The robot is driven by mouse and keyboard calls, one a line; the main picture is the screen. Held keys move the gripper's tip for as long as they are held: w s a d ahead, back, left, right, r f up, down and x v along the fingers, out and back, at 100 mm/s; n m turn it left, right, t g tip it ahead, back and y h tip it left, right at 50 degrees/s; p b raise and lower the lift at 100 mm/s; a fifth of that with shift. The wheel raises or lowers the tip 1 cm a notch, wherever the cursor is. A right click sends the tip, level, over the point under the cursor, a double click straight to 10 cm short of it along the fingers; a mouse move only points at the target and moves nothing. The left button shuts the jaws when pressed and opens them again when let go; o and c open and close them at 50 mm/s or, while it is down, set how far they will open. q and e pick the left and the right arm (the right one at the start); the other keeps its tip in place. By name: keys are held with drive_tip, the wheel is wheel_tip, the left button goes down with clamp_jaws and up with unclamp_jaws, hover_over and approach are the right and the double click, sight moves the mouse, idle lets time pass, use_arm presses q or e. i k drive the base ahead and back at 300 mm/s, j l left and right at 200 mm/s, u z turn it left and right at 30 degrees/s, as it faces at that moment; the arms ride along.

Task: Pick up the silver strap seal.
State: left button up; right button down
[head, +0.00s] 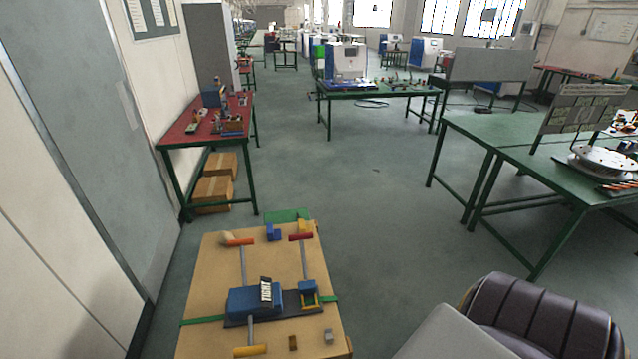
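A small silver-grey piece (328,337), which looks like the silver strap seal, sits near the front right corner of the wooden table (205,290). A small brown piece (293,342) of similar size stands just left of it. Neither of my grippers is in view, and nothing touches the silver piece. It is too small in the picture to make out its exact shape.
A blue tool (252,301) on a dark base, with a green strap (201,320), fills the table's middle. A yellow-handled bar (250,351) lies in front. A dark padded seat (540,315) stands at the lower right.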

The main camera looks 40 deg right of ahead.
sight(329, 338)
drive_tip(key=k+l+z, duration=0.15)
drive_tip(key=z, duration=0.35)
drive_tip(key=l+z, duration=0.3)
drive_tip(key=z, duration=0.15)
drive_tip(key=l+u, duration=0.2)
drive_tip(key=l, duration=0.35)
drive_tip(key=k+l+u, duration=0.15)
drive_tip(key=l, duration=0.4)
drive_tip(key=l+u, duration=0.45)
drive_tip(key=l, duration=0.7)
drive_tip(key=i+l+u, duration=0.1)
drive_tip(key=l+u, duration=0.15)
drive_tip(key=l, duration=0.4)
drive_tip(key=i+l+u, duration=0.1)
drive_tip(key=l+u, duration=0.15)
drive_tip(key=l, duration=0.4)
